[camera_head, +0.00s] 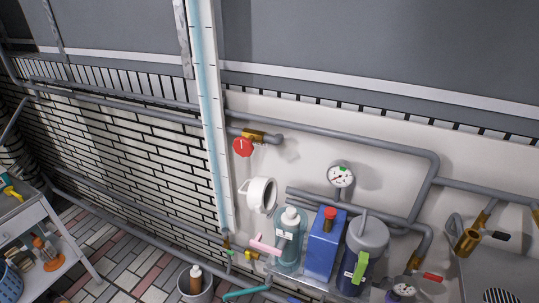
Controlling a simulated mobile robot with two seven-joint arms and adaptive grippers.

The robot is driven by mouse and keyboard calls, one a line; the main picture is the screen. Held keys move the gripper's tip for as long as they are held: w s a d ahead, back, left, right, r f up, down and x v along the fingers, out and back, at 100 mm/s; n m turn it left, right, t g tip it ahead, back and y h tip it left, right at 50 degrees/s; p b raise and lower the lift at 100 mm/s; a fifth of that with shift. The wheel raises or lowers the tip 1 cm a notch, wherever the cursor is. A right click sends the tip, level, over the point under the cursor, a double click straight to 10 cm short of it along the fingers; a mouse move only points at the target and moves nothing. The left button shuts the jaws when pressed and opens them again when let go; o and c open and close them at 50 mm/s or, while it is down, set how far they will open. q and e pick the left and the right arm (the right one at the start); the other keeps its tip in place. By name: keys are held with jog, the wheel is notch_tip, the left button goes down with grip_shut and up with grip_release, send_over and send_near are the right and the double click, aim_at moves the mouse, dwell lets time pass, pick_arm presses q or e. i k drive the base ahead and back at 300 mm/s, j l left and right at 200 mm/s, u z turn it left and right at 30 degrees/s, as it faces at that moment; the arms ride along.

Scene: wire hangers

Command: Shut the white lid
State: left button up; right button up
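A white round piece (261,194), like a short cylinder with a small handle on its left, is at the wall in the middle of the camera_head view. It may be the white lid, but I cannot tell what it covers or whether it stands open. A teal bottle (287,250) below it has a small white cap (290,214) on top. Neither of my grippers shows in this view.
A blue can (323,248) with a red cap and a grey container (367,240) stand beside the bottle. Grey pipes, a red valve knob (242,147) and a gauge (340,176) are on the wall. A cart (38,222) stands at left; a bin (207,290) is on the tiled floor.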

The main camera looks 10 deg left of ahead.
aim_at(262, 194)
jog(key=j+z, duration=0.15)
jog(key=z, duration=0.3)
jog(key=j+z, duration=0.15)
jog(key=z, duration=0.25)
jog(key=j+z, duration=0.3)
jog(key=j, duration=0.2)
jog(key=j+z, duration=0.25)
jog(key=j, duration=0.25)
jog(key=k+j, duration=0.1)
jog(key=j, duration=0.35)
jog(key=k+j+z, duration=0.1)
jog(key=j, duration=0.35)
jog(key=k+j, duration=0.15)
jog(key=j, duration=0.3)
jog(key=k+j+z, duration=0.1)
jog(key=j, duration=0.35)
